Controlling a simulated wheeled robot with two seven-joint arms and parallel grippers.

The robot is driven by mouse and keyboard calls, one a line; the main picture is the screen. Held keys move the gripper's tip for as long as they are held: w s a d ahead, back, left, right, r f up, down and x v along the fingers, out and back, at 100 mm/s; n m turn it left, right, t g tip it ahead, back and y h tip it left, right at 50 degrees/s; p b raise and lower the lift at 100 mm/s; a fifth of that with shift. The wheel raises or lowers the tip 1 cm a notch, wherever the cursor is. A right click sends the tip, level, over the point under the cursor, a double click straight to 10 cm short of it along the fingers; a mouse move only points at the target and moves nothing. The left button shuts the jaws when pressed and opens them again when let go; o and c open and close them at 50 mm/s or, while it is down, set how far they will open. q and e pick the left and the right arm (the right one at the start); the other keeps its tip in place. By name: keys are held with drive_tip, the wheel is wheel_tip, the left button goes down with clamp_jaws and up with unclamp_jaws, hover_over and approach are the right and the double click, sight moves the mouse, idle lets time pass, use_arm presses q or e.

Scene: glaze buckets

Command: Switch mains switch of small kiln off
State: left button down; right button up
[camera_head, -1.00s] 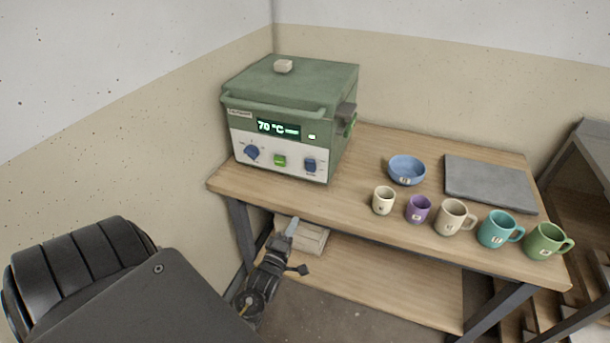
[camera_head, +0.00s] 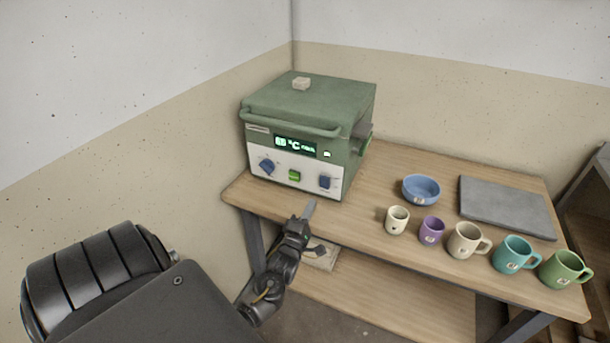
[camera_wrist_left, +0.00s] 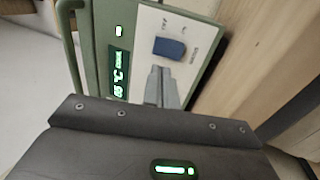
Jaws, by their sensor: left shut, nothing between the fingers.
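The small kiln (camera_head: 308,105) is a green box with a white front panel (camera_head: 285,168) on the table. The panel has a blue knob (camera_head: 266,166) at left, a green switch (camera_head: 294,176) in the middle and a blue switch (camera_head: 325,182) at right. Their labels are too small to read, so I cannot tell which is the mains switch. My left gripper (camera_head: 309,209) is shut and empty, in front of the panel's lower edge. In the left wrist view its fingers (camera_wrist_left: 161,87) point at the panel beside the blue switch (camera_wrist_left: 170,48) and hide part of the panel. No contact is visible.
The lit display (camera_head: 295,146) reads about 65 °C. A blue bowl (camera_head: 421,190), a grey slab (camera_head: 507,207) and several mugs, including a purple one (camera_head: 431,230), stand right of the kiln on the wooden table (camera_head: 360,205). A wall closes the left side.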

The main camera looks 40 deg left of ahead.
sight(323, 180)
use_arm(q)
drive_tip(key=p+x, duration=0.1)
drive_tip(key=x, duration=0.5)
drive_tip(key=shift+r, duration=0.1)
drive_tip(key=shift+w+a+r, duration=0.1)
drive_tip(key=shift+w+a, duration=0.15)
drive_tip(key=shift+w, duration=0.4)
drive_tip(key=shift+p, duration=0.3)
